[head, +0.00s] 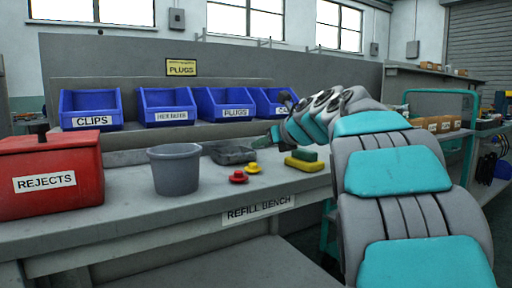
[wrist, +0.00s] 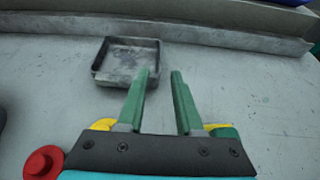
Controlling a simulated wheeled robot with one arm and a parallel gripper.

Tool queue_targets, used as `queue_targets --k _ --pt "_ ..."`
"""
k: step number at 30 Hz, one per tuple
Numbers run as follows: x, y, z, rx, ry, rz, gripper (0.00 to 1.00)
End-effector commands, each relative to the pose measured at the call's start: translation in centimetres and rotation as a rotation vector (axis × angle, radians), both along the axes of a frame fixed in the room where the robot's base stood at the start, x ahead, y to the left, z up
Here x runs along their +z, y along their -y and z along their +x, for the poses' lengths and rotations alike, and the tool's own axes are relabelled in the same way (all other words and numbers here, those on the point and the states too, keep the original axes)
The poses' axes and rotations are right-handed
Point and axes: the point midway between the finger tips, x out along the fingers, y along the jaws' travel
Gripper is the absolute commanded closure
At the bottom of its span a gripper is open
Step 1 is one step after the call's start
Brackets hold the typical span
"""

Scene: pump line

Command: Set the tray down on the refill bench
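The tray (head: 222,157) is a small, shallow, dark grey square tray. It sits flat on the refill bench (head: 210,208), behind the grey bucket and the plugs. In the wrist view the tray (wrist: 98,74) looks empty and lies beyond and left of my fingers. In the head view my gripper (head: 262,141) is small and partly hidden by my arm.
Blue bins (head: 166,106) line the shelf behind.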

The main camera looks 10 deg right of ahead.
Motion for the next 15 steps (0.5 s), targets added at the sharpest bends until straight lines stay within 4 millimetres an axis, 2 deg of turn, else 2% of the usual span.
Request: queue_targets --k 1,6,15 --pt "0.6 0.4 -0.9 -0.004 0.002 0.000 0.65" --pt "1.3 1.0 -2.8 -0.004 0.001 0.001 0.65" --pt "1.6 1.3 -3.8 -0.002 0.000 0.001 0.65"
